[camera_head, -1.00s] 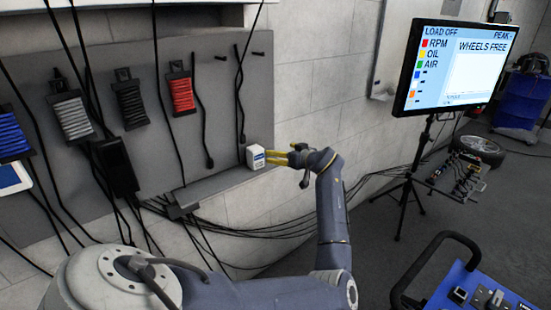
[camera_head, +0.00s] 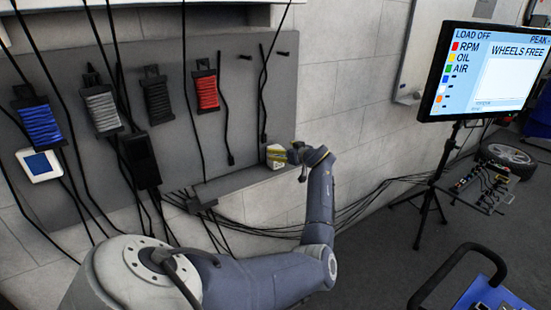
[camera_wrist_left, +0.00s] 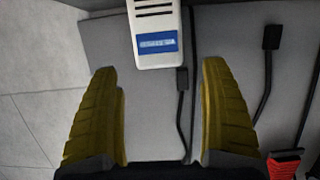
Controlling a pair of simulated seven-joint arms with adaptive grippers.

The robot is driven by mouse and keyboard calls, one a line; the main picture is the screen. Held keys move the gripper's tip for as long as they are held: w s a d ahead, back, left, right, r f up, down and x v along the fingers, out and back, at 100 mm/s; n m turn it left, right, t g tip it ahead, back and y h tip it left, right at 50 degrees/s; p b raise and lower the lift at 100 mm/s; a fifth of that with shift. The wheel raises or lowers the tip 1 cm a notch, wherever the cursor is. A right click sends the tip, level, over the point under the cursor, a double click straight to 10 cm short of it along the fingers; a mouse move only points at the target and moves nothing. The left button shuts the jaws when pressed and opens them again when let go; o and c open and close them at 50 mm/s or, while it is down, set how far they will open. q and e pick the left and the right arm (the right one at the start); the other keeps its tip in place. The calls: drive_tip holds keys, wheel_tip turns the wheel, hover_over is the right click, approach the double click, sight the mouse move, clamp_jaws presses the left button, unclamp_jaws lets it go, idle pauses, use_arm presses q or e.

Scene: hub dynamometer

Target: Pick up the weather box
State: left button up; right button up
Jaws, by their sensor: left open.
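The weather box is a small white box with a blue label. In the head view the box (camera_head: 275,148) stands at the right end of a grey ledge against the wall panel. In the left wrist view the box (camera_wrist_left: 155,22) shows slots and a blue label, centred ahead between the fingers. In the wrist view the gripper (camera_wrist_left: 159,67) is open, with clear room on both sides of the box. My right gripper is not in view.
The grey ledge (camera_head: 232,184) runs below a panel with hanging cables and coils, including a red coil (camera_head: 207,90). A black cable hangs close to the box. A monitor (camera_head: 487,72) on a tripod stands at the right. Loose cables run along the wall's foot.

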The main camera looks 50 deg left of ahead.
sight(277, 148)
use_arm(q)
drive_tip(key=shift+x, duration=2.85)
drive_tip(key=shift+c, duration=0.2)
drive_tip(key=shift+r, duration=0.1)
drive_tip(key=c, duration=1.5)
